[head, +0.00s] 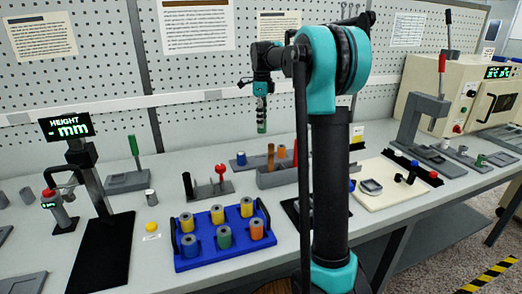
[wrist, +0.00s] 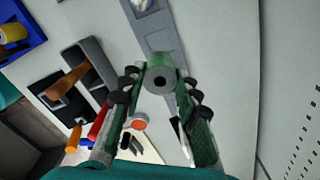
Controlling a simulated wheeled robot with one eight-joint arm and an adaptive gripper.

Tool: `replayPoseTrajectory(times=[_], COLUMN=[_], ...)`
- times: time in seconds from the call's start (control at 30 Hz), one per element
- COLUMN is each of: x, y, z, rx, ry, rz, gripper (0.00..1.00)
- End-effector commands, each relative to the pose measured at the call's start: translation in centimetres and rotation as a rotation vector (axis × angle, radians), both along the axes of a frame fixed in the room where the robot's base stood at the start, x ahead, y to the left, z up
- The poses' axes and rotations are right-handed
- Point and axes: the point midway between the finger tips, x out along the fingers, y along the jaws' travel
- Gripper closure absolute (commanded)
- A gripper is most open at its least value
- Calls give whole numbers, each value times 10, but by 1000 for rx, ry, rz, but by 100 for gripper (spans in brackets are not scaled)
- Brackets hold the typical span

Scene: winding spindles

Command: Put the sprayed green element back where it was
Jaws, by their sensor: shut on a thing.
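My gripper (head: 261,101) is raised above the back of the bench in the head view. It is shut on a green element (head: 262,127), a short cylinder hanging below the fingers, clear of the bench. In the wrist view the element (wrist: 165,66) sits between the fingertips (wrist: 158,84), its grey end with a dark centre hole facing the camera. A blue tray (head: 222,260) stands at the front with several cylinders. I cannot tell whether the held element is sprayed.
A small rack with a red-topped tool (head: 220,172) is behind the tray. A height gauge (head: 66,128) stands left, a lever press (head: 430,115) right. The pegboard (head: 200,70) rises behind.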

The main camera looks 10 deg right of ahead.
Motion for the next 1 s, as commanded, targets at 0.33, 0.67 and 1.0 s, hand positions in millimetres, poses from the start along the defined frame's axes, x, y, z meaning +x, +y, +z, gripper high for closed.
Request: replayPoseTrajectory(times=[0.33,0.67,1.0], x=[0,0,0], y=[0,0,0], z=[-77,-103,-129], rx=[0,0,0], ry=[0,0,0], rz=[0,0,0], gripper=[98,98,98])
